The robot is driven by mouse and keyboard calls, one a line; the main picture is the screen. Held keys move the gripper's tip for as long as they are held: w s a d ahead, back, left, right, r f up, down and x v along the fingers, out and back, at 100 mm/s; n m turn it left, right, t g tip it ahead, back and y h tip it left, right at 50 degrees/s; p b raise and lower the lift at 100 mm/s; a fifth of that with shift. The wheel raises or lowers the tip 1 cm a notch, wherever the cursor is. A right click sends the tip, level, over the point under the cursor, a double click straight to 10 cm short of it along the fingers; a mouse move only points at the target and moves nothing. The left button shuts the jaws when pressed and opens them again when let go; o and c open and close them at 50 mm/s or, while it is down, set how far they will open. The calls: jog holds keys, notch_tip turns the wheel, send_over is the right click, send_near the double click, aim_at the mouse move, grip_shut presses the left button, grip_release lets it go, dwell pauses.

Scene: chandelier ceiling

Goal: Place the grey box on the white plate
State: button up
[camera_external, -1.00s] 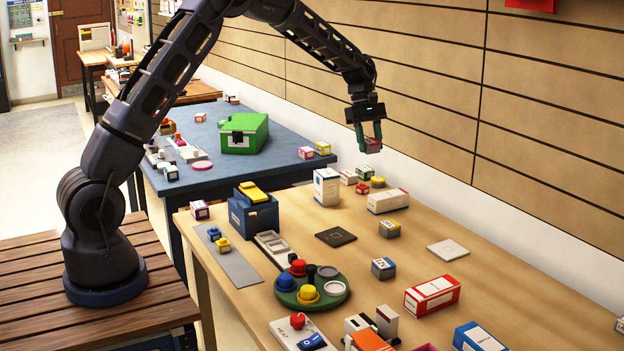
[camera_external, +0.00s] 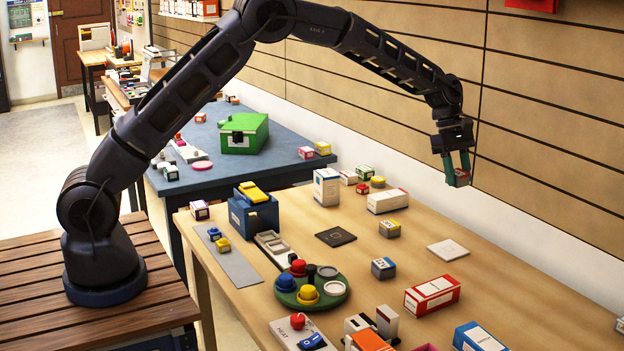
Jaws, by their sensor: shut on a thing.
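My gripper (camera_external: 457,165) is high above the back right of the wooden table, its green fingers shut on a small grey box with red on it (camera_external: 462,179). The fingers hide part of the box. The white plate (camera_external: 447,249) is a flat square lying on the table, well below the held box, with nothing on it. The box is in the air, apart from the plate.
A dark square plate (camera_external: 336,236) lies left of the white one. A grey and yellow box (camera_external: 389,229), a grey and blue box (camera_external: 383,268), a red and white carton (camera_external: 432,296) and a white carton (camera_external: 388,201) stand around. Bare table surrounds the white plate.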

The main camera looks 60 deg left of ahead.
aim_at(452, 251)
notch_tip(452, 251, down, 18)
jog(key=shift+f, duration=0.15)
dwell(0.5)
jog(key=shift+f, duration=0.15)
jog(key=o, duration=1)
